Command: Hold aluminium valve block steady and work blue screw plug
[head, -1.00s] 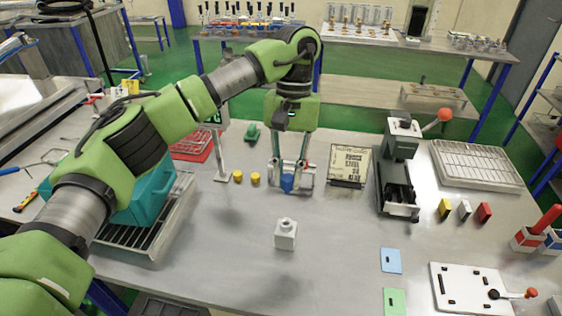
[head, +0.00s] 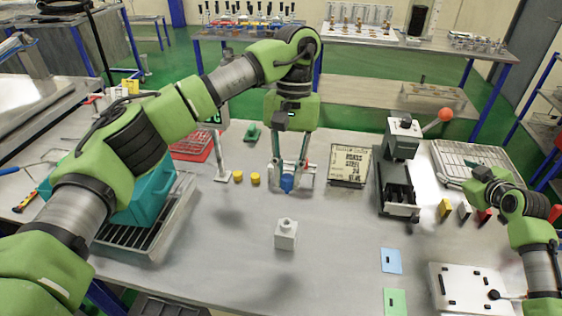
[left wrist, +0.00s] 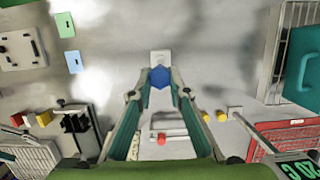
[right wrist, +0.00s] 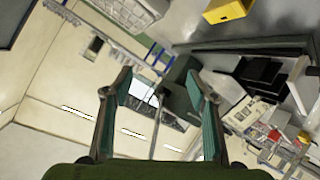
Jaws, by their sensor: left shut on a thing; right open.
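The blue screw plug (head: 287,183) is between the fingertips of my left gripper (head: 287,187), which is shut on it. In the left wrist view the plug (left wrist: 159,77) shows as a blue hexagon between the fingertips. The aluminium valve block (head: 286,236), a small pale cube with a round boss on top, stands upright on the table, in front of the plug and apart from it. The block also shows in the left wrist view (left wrist: 160,57). My right gripper (right wrist: 160,82) is open and empty in the right wrist view, facing the room. No gripper touches the block.
Two yellow caps (head: 247,178) stand left of the left gripper. Blue (head: 391,261) and green cards lie front right. The table around the block is clear.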

